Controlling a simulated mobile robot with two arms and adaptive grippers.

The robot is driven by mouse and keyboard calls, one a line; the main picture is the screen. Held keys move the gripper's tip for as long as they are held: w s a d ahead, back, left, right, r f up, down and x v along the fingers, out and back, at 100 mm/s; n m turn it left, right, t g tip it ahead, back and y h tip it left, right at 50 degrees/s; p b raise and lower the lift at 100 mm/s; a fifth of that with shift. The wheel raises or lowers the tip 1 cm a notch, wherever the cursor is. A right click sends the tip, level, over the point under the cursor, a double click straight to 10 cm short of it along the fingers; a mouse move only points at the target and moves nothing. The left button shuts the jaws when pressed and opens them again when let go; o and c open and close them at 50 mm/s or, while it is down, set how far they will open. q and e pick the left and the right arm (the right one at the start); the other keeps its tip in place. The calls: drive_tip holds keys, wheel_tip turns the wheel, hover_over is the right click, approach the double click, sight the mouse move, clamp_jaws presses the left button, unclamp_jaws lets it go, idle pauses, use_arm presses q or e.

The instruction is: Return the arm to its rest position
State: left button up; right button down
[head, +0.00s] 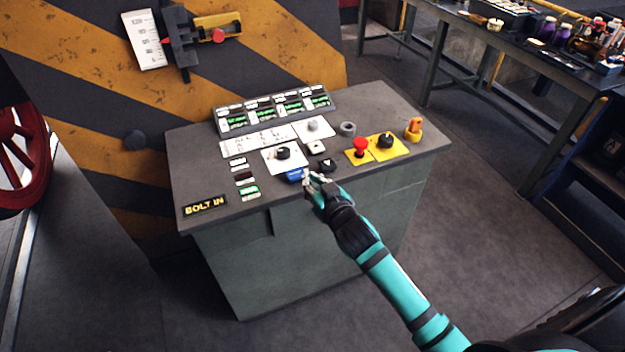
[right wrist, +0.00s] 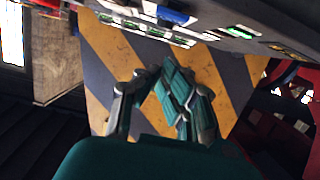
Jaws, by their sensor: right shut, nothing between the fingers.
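My right arm reaches in from the lower right of the head view, teal with black bands. My right gripper (head: 312,186) is at the front edge of the grey control console (head: 340,205), beside a blue item (head: 295,175). I cannot tell from the head view whether it touches the blue item. In the right wrist view the right gripper (right wrist: 155,75) is shut with nothing held, and the blue item (right wrist: 174,16) shows above and apart from the fingertips. My left gripper is not in view.
The console top carries a red mushroom button (head: 361,147), black knobs and a row of green displays (head: 278,110). A striped yellow-black wall (head: 90,65) stands behind. A cluttered workbench (head: 540,60) is at the upper right, a red wheel (head: 25,150) at the left. Floor right of the console is clear.

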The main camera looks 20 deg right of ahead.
idle(0.3)
drive_tip(key=s+d+f+g+b, duration=0.15)
drive_tip(key=s+f, duration=0.35)
drive_tip(key=f, duration=0.7)
drive_tip(key=s+f+n+g, duration=0.1)
drive_tip(key=s+f+g, duration=0.35)
drive_tip(key=f, duration=0.75)
drive_tip(key=s+f+g, duration=0.1)
drive_tip(key=s+f, duration=0.6)
drive_tip(key=f, duration=0.5)
drive_tip(key=s+f+g, duration=0.2)
drive_tip(key=s+f, duration=0.4)
drive_tip(key=s, duration=0.5)
drive_tip(key=s+f+g+b, duration=0.1)
drive_tip(key=s+f+g, duration=0.2)
drive_tip(key=s+f, duration=0.3)
drive_tip(key=s+f+n+g, duration=0.1)
drive_tip(key=s+f, duration=0.5)
drive_tip(key=s, duration=1.1)
drive_tip(key=shift+d+g+h+b, duration=0.3)
drive_tip(key=shift+d+g, duration=0.1)
drive_tip(key=shift+g, duration=0.3)
